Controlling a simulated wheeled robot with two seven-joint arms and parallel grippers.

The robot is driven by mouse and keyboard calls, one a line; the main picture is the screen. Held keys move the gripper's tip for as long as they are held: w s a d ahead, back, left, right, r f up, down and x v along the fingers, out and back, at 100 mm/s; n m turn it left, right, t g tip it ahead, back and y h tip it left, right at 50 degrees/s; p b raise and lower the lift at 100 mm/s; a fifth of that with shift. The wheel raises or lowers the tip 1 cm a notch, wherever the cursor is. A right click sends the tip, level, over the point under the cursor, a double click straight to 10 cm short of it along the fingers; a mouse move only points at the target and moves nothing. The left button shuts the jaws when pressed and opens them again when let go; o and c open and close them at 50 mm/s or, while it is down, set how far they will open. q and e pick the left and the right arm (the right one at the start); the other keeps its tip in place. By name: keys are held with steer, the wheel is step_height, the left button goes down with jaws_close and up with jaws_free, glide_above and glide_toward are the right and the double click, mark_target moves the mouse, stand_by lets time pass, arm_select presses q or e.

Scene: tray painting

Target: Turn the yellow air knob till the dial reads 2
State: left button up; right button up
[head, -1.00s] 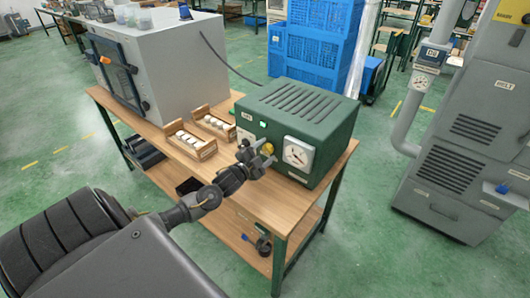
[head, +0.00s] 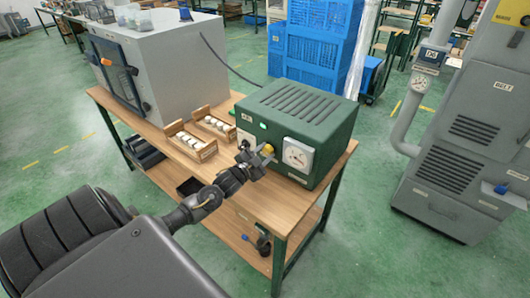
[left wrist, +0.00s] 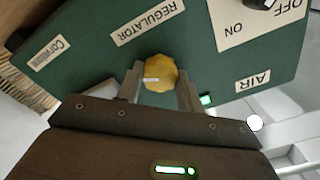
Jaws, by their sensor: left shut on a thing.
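The yellow air knob (head: 267,150) is on the front of the green regulator box (head: 300,108). My left gripper (head: 262,158) reaches it from the front left and partly hides it. In the left wrist view the knob (left wrist: 161,72) sits between the two fingertips, and the gripper (left wrist: 161,85) is shut on it. The white round dial (head: 298,154) is on the same face, just right of the knob. Its dark needle is too small to read against the numbers. My right gripper is not in view.
The box stands on a wooden bench (head: 268,205). Two wooden trays of white pieces (head: 190,142) lie left of it, with a grey cabinet (head: 160,60) behind them. A black ON/OFF switch (left wrist: 262,3) shows on the panel. A grey machine (head: 465,140) stands at the right.

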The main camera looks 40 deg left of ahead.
arm_select(q)
steer(key=n+p, duration=0.1)
steer(key=n, duration=0.2)
steer(key=shift+r+n, duration=0.1)
steer(key=shift+n, duration=0.3)
steer(key=n+p, duration=0.2)
steer(key=n, duration=0.1)
steer(key=shift+n, duration=0.3)
steer(key=n+p, duration=0.1)
steer(key=n, duration=0.1)
steer(key=shift+n, duration=0.3)
steer(key=shift+n+p, duration=0.75)
steer(key=shift+n, duration=1.15)
steer(key=o, duration=1)
